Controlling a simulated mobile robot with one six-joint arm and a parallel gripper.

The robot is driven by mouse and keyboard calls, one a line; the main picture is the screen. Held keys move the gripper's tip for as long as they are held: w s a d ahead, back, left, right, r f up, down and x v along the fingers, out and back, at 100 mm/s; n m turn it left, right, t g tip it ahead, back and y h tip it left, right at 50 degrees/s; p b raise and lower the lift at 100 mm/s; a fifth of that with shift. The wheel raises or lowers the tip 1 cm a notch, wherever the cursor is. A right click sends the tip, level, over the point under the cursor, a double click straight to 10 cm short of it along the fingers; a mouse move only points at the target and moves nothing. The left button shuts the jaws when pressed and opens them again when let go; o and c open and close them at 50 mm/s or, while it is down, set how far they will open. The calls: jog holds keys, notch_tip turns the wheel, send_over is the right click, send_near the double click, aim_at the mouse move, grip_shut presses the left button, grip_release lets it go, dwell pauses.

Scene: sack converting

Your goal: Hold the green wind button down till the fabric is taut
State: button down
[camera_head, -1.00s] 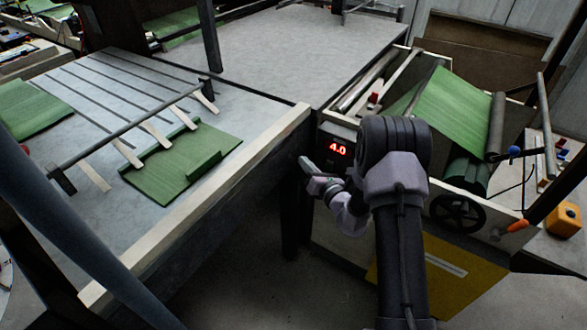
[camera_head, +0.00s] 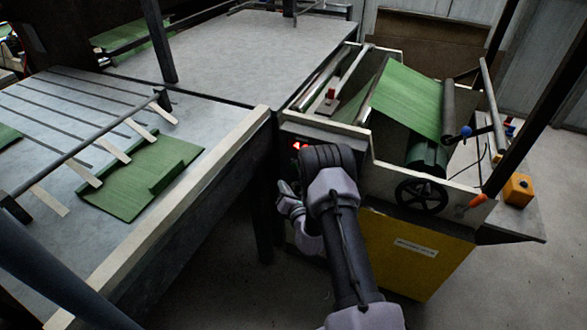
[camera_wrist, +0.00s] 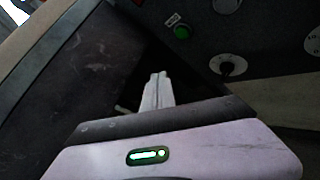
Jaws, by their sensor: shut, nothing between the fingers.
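The green button (camera_wrist: 182,32) sits on the dark control panel in the wrist view, with a small white label above it. My gripper (camera_wrist: 158,76) is shut and empty, its fingertips below and left of the button and apart from it in the picture. In the head view my gripper (camera_head: 283,188) is beside the table's side, below the panel's red display (camera_head: 299,146). My arm partly covers the display and hides the button there. The green fabric (camera_head: 408,103) slopes across the machine to a roller; I cannot tell how taut it is.
The panel also has a black knob (camera_wrist: 228,66) and a round dial (camera_wrist: 312,42). A long table (camera_head: 190,200) with green pieces (camera_head: 145,178) stands at left. A black handwheel (camera_head: 421,196), a yellow panel (camera_head: 400,255) and an orange box (camera_head: 518,189) are at right.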

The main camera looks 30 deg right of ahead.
aim_at(294, 167)
jog(key=w+d+b, duration=0.2)
jog(key=w+d, duration=0.2)
jog(key=d, duration=0.1)
dwell(2.1)
jog(key=shift+w+d+b, duration=0.25)
jog(key=shift+d+b, duration=0.1)
jog(key=shift+b, duration=0.05)
